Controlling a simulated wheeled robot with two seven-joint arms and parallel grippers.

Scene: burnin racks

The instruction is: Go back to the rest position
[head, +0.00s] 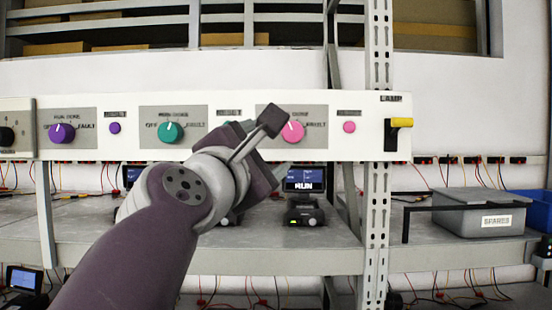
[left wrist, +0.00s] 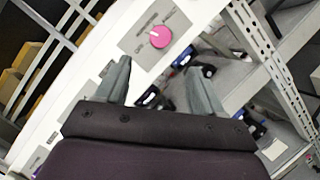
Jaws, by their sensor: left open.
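My left gripper (head: 268,146) reaches up from the bottom of the head view, in front of the white control panel (head: 365,140). Its two fingers stand apart with nothing between them. In the left wrist view the open fingers (left wrist: 160,88) also show, and the pink knob (left wrist: 159,37) is beyond them. In the head view the pink knob (head: 293,131) sits on the panel just right of the upper finger, partly covered by it. The gripper appears clear of the knob. My right gripper is in neither view.
A teal knob (head: 169,132) and a purple knob (head: 62,133) are on the panel at left. A yellow-topped lever (head: 401,122) is at its right end. A device with a "RUN" screen (head: 304,186) stands on the shelf below. A grey SPARES box (head: 482,215) is beyond the rack post (head: 376,220).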

